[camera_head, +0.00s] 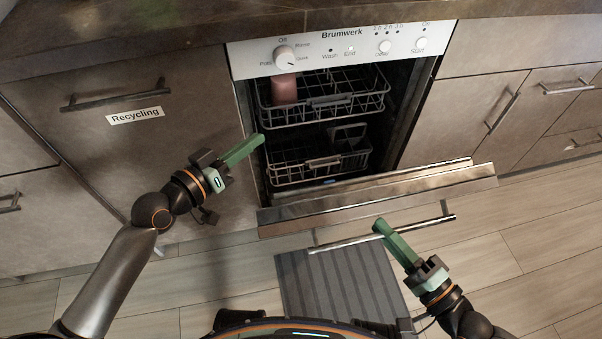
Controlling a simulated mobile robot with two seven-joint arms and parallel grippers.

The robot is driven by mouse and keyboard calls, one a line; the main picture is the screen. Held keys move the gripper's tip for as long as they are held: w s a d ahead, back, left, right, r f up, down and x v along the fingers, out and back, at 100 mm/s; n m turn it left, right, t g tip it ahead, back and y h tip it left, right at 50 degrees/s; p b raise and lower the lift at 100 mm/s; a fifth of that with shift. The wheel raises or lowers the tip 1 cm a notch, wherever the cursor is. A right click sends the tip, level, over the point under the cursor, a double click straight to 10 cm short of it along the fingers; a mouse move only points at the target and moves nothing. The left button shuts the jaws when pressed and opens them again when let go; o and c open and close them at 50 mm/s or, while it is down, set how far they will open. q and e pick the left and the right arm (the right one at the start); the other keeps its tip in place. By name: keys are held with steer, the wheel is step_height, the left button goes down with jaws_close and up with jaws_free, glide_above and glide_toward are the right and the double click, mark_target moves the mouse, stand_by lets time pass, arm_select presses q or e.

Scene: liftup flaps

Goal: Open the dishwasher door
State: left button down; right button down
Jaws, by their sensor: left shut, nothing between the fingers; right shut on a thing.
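The dishwasher door (420,187) is tilted well down and outward, showing its top edge and front, and the interior is exposed. Its bar handle (436,221) runs along the front of the door. My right gripper (380,227) is shut on the handle near its middle. My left gripper (259,140) is shut and empty, in front of the left side of the dishwasher opening. Inside, an upper rack (330,103) holds a pink cup (284,90), and a lower rack (300,165) sits below. The door's lower part is hidden from this view.
The white control panel (345,48) sits under the dark countertop (150,25). A cabinet labelled Recycling (80,130) stands on the left, and more cabinets (470,100) with bar handles on the right. A grey striped mat (340,290) lies on the wooden floor (510,265) below the door.

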steer(key=shift+f, duration=0.15)
arm_select(q)
step_height(320, 180, down, 4)
steer(key=g+h, duration=0.3)
steer(key=g, duration=0.3)
steer(key=s+r+g+h, duration=0.4)
steer(key=r+g+h, duration=0.1)
steer(key=r+g, duration=0.1)
steer(key=shift+s+d+f, duration=0.25)
steer(key=shift+s+d, duration=0.25)
steer(key=shift+d, duration=1.2)
steer(key=shift+s+d+f, duration=0.3)
steer(key=shift+s+d, duration=0.2)
steer(key=shift+d, duration=1.25)
steer(key=shift+s+d+f, duration=0.25)
steer(key=shift+s+d, duration=0.25)
steer(key=shift+d, duration=1.2)
